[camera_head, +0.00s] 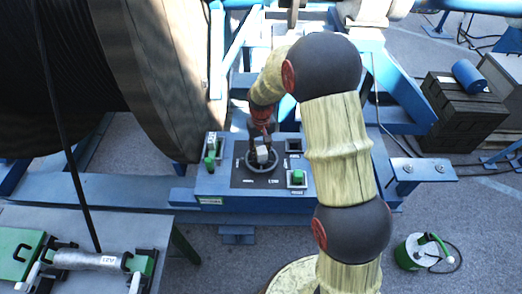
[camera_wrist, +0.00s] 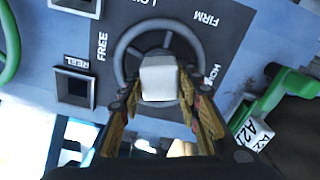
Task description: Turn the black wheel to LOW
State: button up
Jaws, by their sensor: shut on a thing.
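The black wheel (camera_wrist: 122,45) is a dark ring with spokes on a dark dial plate. In the head view the wheel (camera_head: 262,171) sits on the blue control panel below my gripper (camera_head: 262,148). Its white block (camera_wrist: 158,80) is at the lower part of the ring in the wrist view, between the fingers of my gripper (camera_wrist: 160,95), which are shut on it. FREE, FIRM and a partly cut-off LO... label are readable around the wheel. Another label at lower right is partly hidden by a finger. The block hides part of the ring.
The panel (camera_head: 215,183) also bears a green switch (camera_head: 210,160) on the left and a green button (camera_head: 297,177) on the right. A large cable reel (camera_head: 155,70) stands to the left. A bench (camera_head: 150,225) with green clamps is at lower left.

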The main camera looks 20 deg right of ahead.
grip_shut()
jog(key=shift+n, duration=0.4)
jog(key=n+b, duration=0.1)
jog(key=n, duration=0.4)
jog(key=shift+a+b, duration=0.1)
jog(key=shift+b, duration=0.3)
jog(key=n+b, duration=0.1)
jog(key=n, duration=0.4)
jog(key=shift+n, duration=0.4)
jog(key=n, duration=0.6)
jog(key=shift+s+a+n+b, duration=0.1)
jog(key=shift+s+n+b, duration=0.05)
jog(key=shift+n+b, duration=0.2)
jog(key=n, duration=0.5)
jog(key=shift+s+r+b, duration=0.1)
jog(key=shift+b, duration=0.2)
jog(key=shift+n, duration=0.35)
jog(key=o, duration=1)
grip_release()
